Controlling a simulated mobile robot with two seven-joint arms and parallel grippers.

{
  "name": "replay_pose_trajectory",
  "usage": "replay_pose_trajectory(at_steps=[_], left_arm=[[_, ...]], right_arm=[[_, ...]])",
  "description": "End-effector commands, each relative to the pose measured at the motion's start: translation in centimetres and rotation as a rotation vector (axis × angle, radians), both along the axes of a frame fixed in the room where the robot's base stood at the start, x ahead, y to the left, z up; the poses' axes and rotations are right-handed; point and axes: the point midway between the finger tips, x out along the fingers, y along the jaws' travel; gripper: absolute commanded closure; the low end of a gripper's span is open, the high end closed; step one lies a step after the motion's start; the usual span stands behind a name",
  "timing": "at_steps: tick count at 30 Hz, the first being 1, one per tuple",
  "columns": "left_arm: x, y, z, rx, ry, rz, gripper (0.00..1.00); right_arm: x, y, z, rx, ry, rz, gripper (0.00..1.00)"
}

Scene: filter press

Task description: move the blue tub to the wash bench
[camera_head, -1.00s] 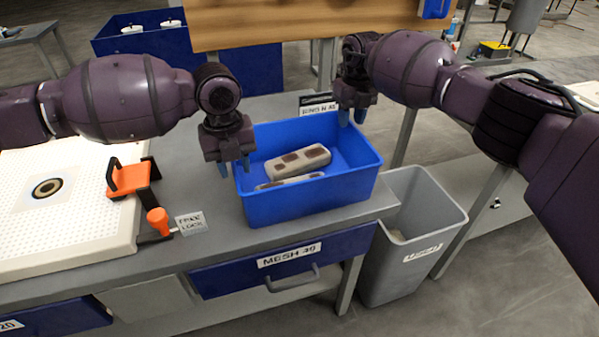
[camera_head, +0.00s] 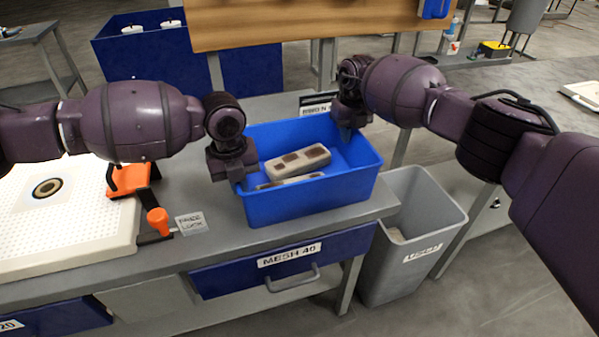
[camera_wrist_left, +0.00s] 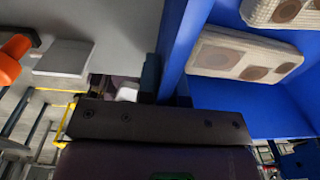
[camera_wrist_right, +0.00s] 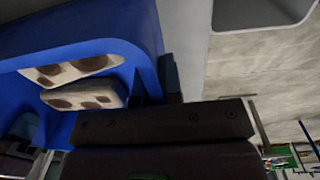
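The blue tub (camera_head: 310,198) stands upright on the grey bench, with pale blocks with brown patches (camera_head: 298,161) inside. My left gripper (camera_head: 239,180) is at the tub's left wall; in the left wrist view its fingers (camera_wrist_left: 167,82) sit on both sides of the wall, close against it. My right gripper (camera_head: 347,132) is at the far right part of the rim. In the right wrist view one finger (camera_wrist_right: 170,77) lies against the outside of the tub wall (camera_wrist_right: 146,40); the inner finger is mostly hidden. Both grippers look shut on the walls. The wash bench cannot be identified for sure.
A white perforated plate (camera_head: 60,232) with an orange clamp (camera_head: 130,178) and orange knob (camera_head: 158,221) lies left of the tub. A grey bin (camera_head: 412,225) stands at the bench's right end. A wooden board (camera_head: 300,25) rises behind. A drawer labelled MESH 40 (camera_head: 225,278) is below.

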Motion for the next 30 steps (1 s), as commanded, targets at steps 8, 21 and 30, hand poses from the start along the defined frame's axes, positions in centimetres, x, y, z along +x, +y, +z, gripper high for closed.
replay_pose_trajectory(at_steps=[8,21,30], left_arm=[[0.0,0.0,0.0,0.0,0.0,0.0,1.0],[0.1,0.0,1.2,-0.001,-0.014,0.0,1.0],[0.2,0.0,5.7,0.0,-0.063,0.0,1.0]], right_arm=[[0.0,0.0,0.0,0.0,0.0,0.0,1.0],[0.1,0.0,1.4,0.0,-0.014,0.0,1.0],[0.1,0.0,6.9,0.001,-0.063,0.0,1.0]])
